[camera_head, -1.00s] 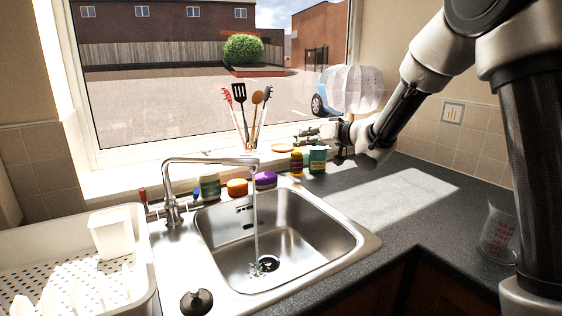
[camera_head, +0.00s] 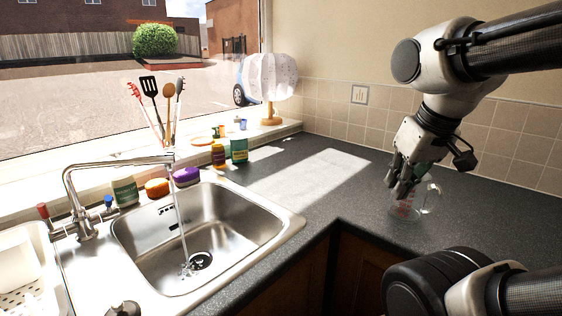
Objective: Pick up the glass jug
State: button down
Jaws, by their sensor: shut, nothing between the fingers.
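The clear glass jug (camera_head: 408,211) stands upright on the dark worktop at the right, with red markings on its side and its handle toward the right. My gripper (camera_head: 397,187) points down at the jug's upper part and covers some of its rim and left side. Its fingers look shut and hold nothing. I cannot tell whether the fingers are in front of the jug, inside its mouth or touching it.
The steel sink (camera_head: 215,235) with running tap (camera_head: 115,170) is at the left. A lamp (camera_head: 270,82) stands in the corner. The worktop between sink and jug is clear.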

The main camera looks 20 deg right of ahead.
aim_at(410, 210)
jog(key=k+l+z, duration=0.2)
jog(key=k+z, duration=0.2)
jog(key=k+l+z, duration=0.35)
jog(key=i+j, duration=0.1)
